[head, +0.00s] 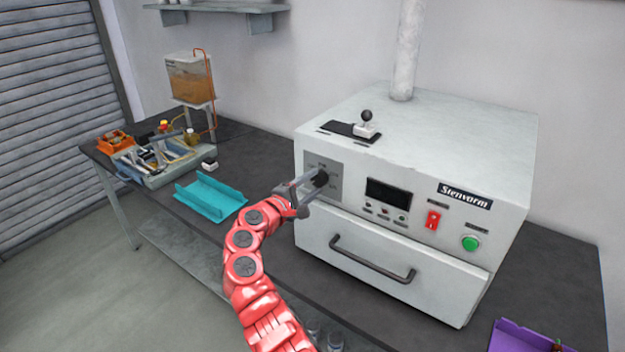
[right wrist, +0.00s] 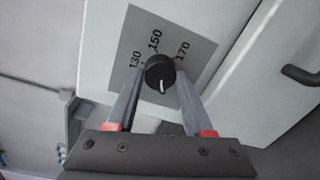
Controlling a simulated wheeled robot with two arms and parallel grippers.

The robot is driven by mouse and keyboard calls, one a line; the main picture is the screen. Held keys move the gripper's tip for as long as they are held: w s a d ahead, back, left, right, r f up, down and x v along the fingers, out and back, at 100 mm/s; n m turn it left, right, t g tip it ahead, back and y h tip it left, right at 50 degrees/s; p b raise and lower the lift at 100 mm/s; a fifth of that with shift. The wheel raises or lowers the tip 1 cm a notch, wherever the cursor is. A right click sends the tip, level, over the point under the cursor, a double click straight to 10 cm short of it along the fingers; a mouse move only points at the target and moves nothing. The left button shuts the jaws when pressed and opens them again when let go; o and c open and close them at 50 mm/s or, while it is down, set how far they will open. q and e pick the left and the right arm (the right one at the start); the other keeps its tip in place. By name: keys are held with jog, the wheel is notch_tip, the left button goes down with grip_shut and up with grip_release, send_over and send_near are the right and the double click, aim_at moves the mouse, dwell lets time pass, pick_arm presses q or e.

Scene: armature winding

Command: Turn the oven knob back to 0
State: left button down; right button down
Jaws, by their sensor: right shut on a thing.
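The oven (head: 430,150) is a white box marked "Stenvorm" on the bench. Its black knob (head: 321,178) sits on a grey dial plate at the left of its front; the plate (right wrist: 195,38) shows 130, 150 and 170 in the right wrist view. My right gripper (head: 308,184) is shut on the knob, with one finger on each side of it. In the right wrist view, the knob (right wrist: 160,72) lies between the fingertips, and its white pointer mark faces the bottom of the picture, away from those numbers. The 0 mark cannot be made out. My left gripper is not in view.
The oven has a drawer handle (head: 372,260), a red switch (head: 433,220) and a green button (head: 470,243). A black-knobbed lever (head: 367,125) stands on top. A purple bin (head: 520,338) is at front right.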

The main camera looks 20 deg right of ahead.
jog(key=shift+n, duration=0.3)
jog(key=shift+c, duration=1.4)
grip_release()
jog(key=shift+a, duration=0.1)
jog(key=f+b+v, duration=0.1)
jog(key=b+v, duration=0.3)
jog(key=v, duration=1.3)
jog(key=shift+s+r+b, duration=0.15)
jog(key=shift+r+b, duration=0.2)
jog(key=shift+r, duration=0.05)
jog(key=shift+a, duration=0.1)
